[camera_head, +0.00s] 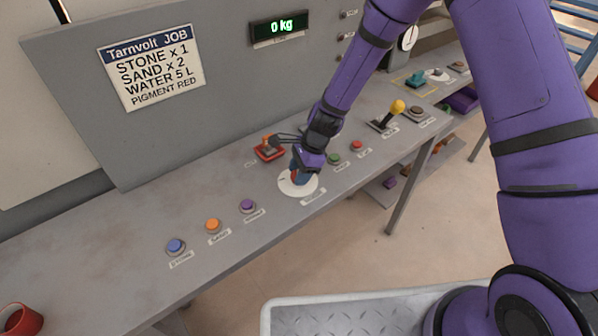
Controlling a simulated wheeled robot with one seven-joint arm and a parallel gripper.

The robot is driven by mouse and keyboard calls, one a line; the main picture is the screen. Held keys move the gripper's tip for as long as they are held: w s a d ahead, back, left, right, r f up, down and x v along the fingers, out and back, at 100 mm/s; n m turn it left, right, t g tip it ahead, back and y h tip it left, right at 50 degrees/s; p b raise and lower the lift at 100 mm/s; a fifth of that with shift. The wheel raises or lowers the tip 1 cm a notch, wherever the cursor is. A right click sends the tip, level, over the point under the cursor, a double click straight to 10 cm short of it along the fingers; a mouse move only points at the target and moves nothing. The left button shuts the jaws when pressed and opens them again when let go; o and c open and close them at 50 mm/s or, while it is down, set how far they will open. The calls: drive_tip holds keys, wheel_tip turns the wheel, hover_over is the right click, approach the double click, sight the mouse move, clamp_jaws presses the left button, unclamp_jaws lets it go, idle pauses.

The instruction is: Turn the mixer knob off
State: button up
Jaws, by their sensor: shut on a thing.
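My gripper (307,166) is at the white round dial (285,187) in the middle of the grey panel table. Its fingers are shut on the mixer knob (296,177), a small blue and red-brown piece at the dial's centre. The gripper hides most of the knob, and I cannot tell which way the knob points. A label lies in front of the dial, too small to read.
Blue (176,246), orange (213,225) and purple (247,205) buttons line the panel to the left. A red-based switch (268,150) stands behind the dial. Green (334,159) and red (357,146) buttons and a yellow-topped lever (397,107) stand to the right.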

drive_tip(key=n, duration=0.2)
drive_tip(key=n+g+h, duration=0.1)
drive_tip(key=n, duration=0.1)
drive_tip(key=shift+w+n+g, duration=0.1)
drive_tip(key=shift+n+g, duration=0.2)
drive_tip(key=n+g+h, duration=0.1)
drive_tip(key=n, duration=0.3)
drive_tip(key=shift+a, duration=0.1)
drive_tip(key=n, duration=0.2)
drive_tip(key=n+h, duration=0.1)
drive_tip(key=n, duration=0.1)
drive_tip(key=shift+g+h, duration=0.3)
drive_tip(key=shift+a+n+h, duration=0.1)
drive_tip(key=shift+n+h, duration=0.7)
drive_tip(key=shift+n, duration=1.5)
drive_tip(key=o, duration=0.9)
drive_tip(key=shift+w+r, duration=0.1)
